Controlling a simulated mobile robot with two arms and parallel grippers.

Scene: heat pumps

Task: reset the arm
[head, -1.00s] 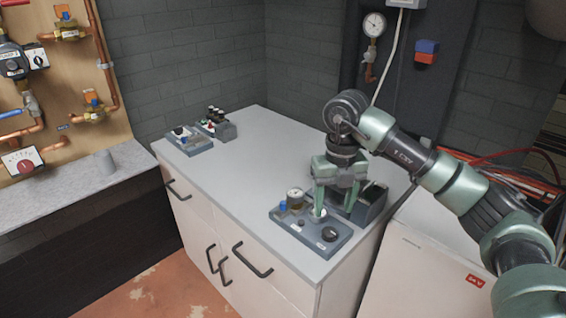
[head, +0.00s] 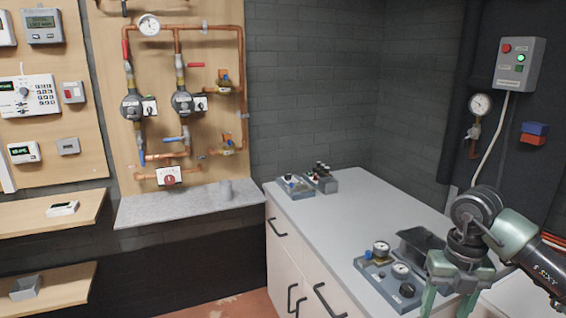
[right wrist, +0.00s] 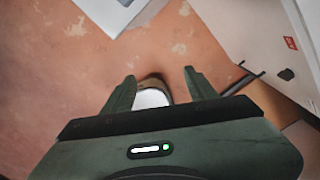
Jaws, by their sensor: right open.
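My right arm comes in from the right in the head view, and its green-fingered gripper (head: 450,298) hangs pointing down at the lower right, by the front of the counter. Its fingertips run close to the picture's bottom edge. In the right wrist view the two fingers (right wrist: 160,88) stand apart with nothing held between them, above the reddish floor. My left gripper does not show in either view.
A grey counter (head: 350,215) carries a panel with gauges and knobs (head: 388,285) left of the gripper, a dark open box (head: 421,243) and small modules (head: 296,187) at its far end. A pipe board (head: 165,90) hangs behind. Bare floor (right wrist: 60,90) lies below the gripper.

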